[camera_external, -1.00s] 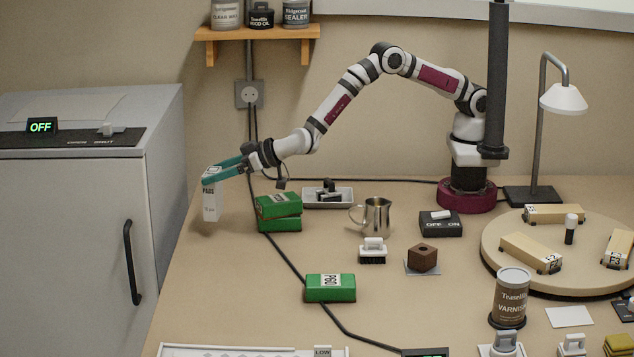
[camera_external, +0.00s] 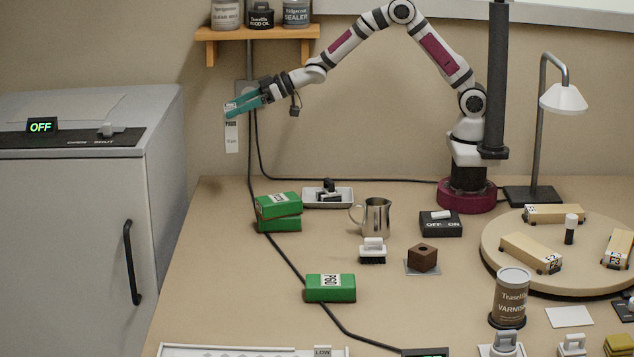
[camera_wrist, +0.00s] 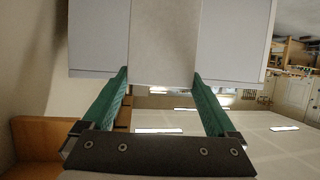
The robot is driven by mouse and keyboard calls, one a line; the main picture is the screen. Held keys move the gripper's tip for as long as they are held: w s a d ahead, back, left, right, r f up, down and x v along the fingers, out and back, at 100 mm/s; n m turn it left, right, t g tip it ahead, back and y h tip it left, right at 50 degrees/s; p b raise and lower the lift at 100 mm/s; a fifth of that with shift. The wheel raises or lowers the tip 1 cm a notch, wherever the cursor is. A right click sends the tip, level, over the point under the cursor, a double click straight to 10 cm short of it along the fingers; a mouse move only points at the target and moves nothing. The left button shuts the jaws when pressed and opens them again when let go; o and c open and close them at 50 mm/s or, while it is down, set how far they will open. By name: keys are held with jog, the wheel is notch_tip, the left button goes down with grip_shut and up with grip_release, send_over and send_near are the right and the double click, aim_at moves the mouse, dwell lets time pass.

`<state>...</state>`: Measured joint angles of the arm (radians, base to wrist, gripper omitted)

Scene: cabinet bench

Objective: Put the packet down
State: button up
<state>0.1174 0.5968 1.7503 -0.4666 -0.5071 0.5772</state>
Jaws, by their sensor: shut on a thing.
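The packet (camera_external: 231,136) is a narrow white piece with dark printing, hanging upright in the air near the back wall. My gripper (camera_external: 238,108) has teal fingers and is shut on its upper end, well above the bench. In the wrist view my gripper (camera_wrist: 160,90) has its two teal fingers on either side of a large pale, flat-faced object (camera_wrist: 163,40), which fills the top of the picture. The packet's far side is hidden.
Two stacked green packs (camera_external: 278,213) sit on the bench below, with a white tray (camera_external: 328,204) behind them. A wooden shelf (camera_external: 256,32) with cans is above. The grey cabinet (camera_external: 70,230) stands at left. The bench's back left corner is clear.

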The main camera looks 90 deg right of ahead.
jog(key=s+d+f+n+y, duration=0.3)
jog(key=s+d, duration=0.1)
jog(key=s, duration=0.2)
jog(key=w+a+f, duration=0.5)
jog(key=a+f, duration=0.5)
jog(key=f, duration=0.1)
jog(key=shift+a+f+g, duration=0.15)
jog(key=shift+a+g, duration=0.15)
jog(key=shift+a, duration=0.1)
jog(key=shift+f, duration=0.15)
jog(key=o, duration=1.5)
